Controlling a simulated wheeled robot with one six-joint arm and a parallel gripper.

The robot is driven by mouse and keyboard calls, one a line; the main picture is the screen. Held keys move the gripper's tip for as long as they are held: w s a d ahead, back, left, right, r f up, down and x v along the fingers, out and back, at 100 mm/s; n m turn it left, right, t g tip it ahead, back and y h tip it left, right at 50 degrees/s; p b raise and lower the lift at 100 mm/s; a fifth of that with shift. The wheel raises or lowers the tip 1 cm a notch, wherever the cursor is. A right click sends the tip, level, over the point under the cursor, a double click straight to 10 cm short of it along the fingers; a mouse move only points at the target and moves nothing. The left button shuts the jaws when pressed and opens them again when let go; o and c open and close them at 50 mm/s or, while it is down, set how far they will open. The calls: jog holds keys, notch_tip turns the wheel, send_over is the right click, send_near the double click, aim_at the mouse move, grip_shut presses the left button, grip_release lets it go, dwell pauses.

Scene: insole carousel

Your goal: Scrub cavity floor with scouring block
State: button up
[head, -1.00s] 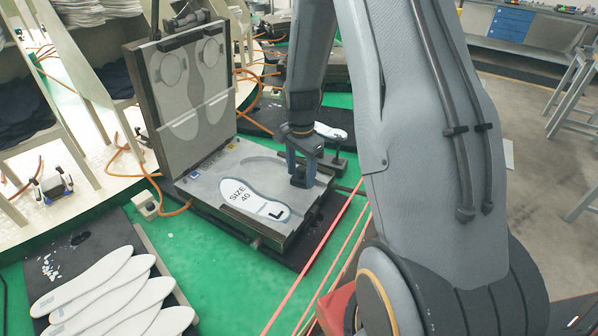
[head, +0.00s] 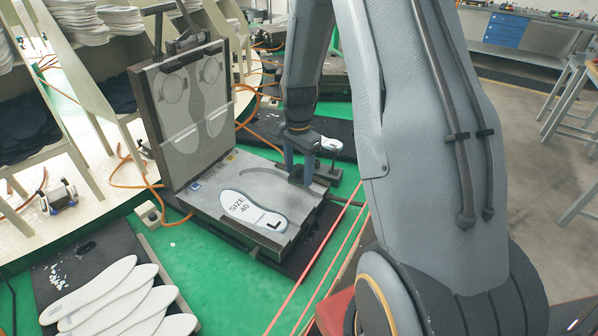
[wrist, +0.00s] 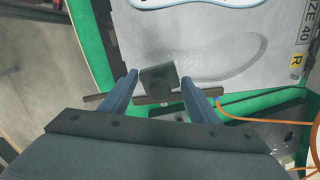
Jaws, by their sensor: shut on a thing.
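The open mould has a grey lower plate (head: 205,198) lying flat and a lid (head: 183,105) standing upright behind it. The near cavity (head: 252,210) holds a pale shape marked SIZE 40 and L. The far cavity (head: 262,174) is bare; in the wrist view it (wrist: 222,48) shows a few pale specks. My gripper (head: 300,178) is over the right end of the plate. In the wrist view its blue fingers (wrist: 160,92) are shut on the dark scouring block (wrist: 157,80). I cannot tell whether the block touches the plate.
White insoles (head: 120,295) lie fanned on a dark board at lower left. Orange hoses (head: 130,186) run left of the mould. Red cords (head: 320,255) cross at right. Another dark station (head: 335,128) stands behind. Green surface (head: 215,265) is clear in front.

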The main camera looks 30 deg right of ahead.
aim_at(298, 166)
jog(key=shift+r, duration=0.1)
jog(key=shift+r+p, duration=1.05)
jog(key=shift+r, duration=0.4)
